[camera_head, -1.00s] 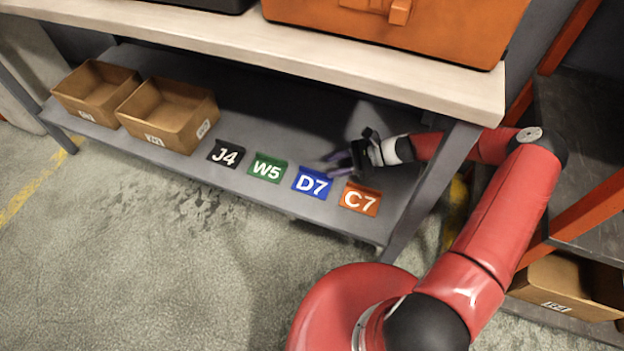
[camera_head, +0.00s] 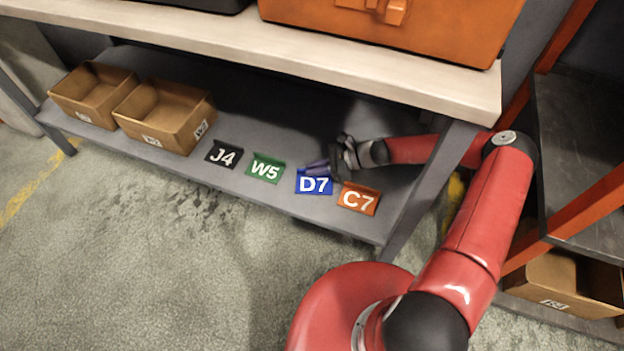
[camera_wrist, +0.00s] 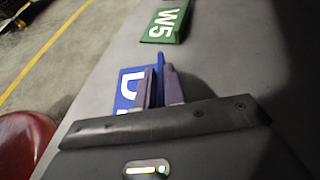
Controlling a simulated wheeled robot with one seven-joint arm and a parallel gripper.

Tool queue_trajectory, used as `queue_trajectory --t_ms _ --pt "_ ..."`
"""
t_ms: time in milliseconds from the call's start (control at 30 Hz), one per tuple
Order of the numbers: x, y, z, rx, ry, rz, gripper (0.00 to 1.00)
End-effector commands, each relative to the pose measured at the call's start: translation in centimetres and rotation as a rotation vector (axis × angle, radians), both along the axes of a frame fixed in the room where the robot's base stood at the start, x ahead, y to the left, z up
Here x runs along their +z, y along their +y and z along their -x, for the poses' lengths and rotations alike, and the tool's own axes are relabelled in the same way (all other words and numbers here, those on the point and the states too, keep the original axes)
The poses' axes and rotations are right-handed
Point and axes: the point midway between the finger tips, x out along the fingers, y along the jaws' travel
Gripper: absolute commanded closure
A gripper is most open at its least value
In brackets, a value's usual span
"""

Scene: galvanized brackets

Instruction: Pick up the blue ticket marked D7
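The blue ticket marked D7 (camera_head: 314,186) is at the lower shelf's front edge, between the green W5 ticket (camera_head: 265,168) and the orange C7 ticket (camera_head: 358,199). My gripper (camera_head: 316,166) reaches it from the right, under the upper board. In the wrist view, the two fingers (camera_wrist: 160,88) stand close together on either side of the blue ticket's (camera_wrist: 128,84) raised back edge, shut on it. The gripper body hides part of its marking there. I cannot tell whether the ticket is clear of the shelf. The green ticket also shows in the wrist view (camera_wrist: 165,22).
A black J4 ticket (camera_head: 222,155) lies left of the green one. Two open cardboard bins (camera_head: 180,134) stand further left on the shelf (camera_head: 240,120). The thick upper board (camera_head: 330,66) hangs over my arm, and a shelf leg (camera_head: 425,190) stands close by it.

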Motion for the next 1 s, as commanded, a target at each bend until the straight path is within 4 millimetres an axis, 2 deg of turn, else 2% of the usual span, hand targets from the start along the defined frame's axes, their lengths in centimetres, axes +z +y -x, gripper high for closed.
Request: queue_trajectory --t_ms 67,533,667,1000 --pt "0.0 0.0 0.0 0.0 0.0 0.001 1.0" --pt "0.4 0.0 0.0 0.0 -0.001 0.001 1.0" --pt "2.2 -0.1 -0.1 0.002 -0.004 0.002 1.0" --pt "8.6 -0.1 0.0 -0.001 -0.001 0.002 1.0"
